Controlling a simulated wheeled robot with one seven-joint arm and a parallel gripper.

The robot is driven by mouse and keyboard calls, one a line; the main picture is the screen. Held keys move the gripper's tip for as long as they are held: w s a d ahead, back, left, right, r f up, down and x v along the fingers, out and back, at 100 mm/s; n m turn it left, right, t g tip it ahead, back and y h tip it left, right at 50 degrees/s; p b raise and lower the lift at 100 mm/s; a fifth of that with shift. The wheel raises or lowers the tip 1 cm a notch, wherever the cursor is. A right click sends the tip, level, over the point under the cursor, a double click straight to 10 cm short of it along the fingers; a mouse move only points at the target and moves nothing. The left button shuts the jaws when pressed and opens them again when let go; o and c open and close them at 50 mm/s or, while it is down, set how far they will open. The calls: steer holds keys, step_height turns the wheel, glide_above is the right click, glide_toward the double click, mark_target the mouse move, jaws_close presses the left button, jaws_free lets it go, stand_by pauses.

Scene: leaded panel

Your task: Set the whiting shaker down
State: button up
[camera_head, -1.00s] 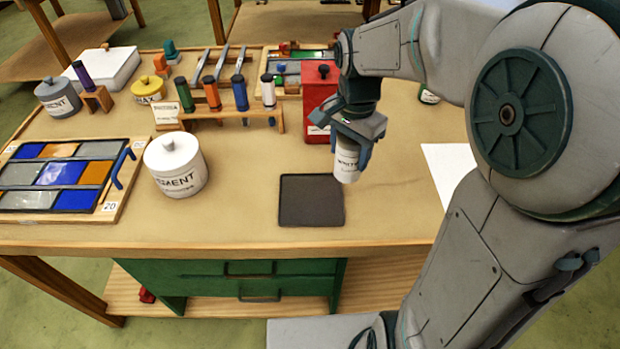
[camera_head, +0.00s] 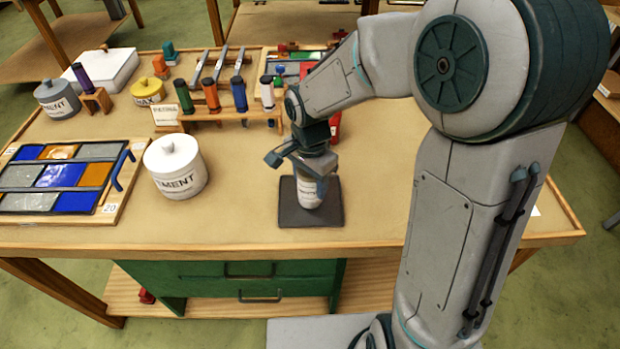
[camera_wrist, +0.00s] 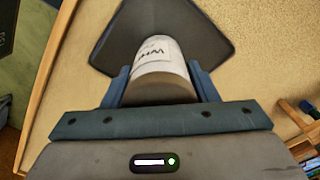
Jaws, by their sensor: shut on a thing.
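The whiting shaker (camera_head: 311,192) is a white cylinder with a dark-lettered label. My gripper (camera_head: 308,172) is shut on its upper part, and the shaker is close to upright, slightly tilted in the picture. It is over the dark square mat (camera_head: 290,213) near the table's front edge. In the wrist view the shaker (camera_wrist: 158,60) sits between the two blue fingers of my gripper (camera_wrist: 160,85), with the dark mat (camera_wrist: 205,45) behind it. I cannot tell whether its base touches the mat.
A white cement jar (camera_head: 176,170) stands left of the mat. A leaded glass panel (camera_head: 60,180) lies farther left. A wooden rack (camera_head: 230,115) with coloured tubes stands behind. A red container (camera_head: 335,127) is partly hidden behind my arm. The table front (camera_head: 240,232) is clear.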

steer(key=shift+f, duration=0.2)
steer(key=o, duration=1.1)
steer(key=shift+r, duration=0.1)
steer(key=shift+o, duration=0.2)
step_height(320, 180, up, 12)
steer(key=shift+d+r, duration=0.1)
steer(key=shift+r, duration=0.1)
steer(key=s+d+f+n+t, duration=0.1)
steer(key=s+d+n+t, duration=0.1)
steer(key=s+d+n, duration=0.7)
steer(key=shift+s+d+f+t, duration=0.4)
steer(key=shift+s+d, duration=0.95)
steer(key=shift+s, duration=0.75)
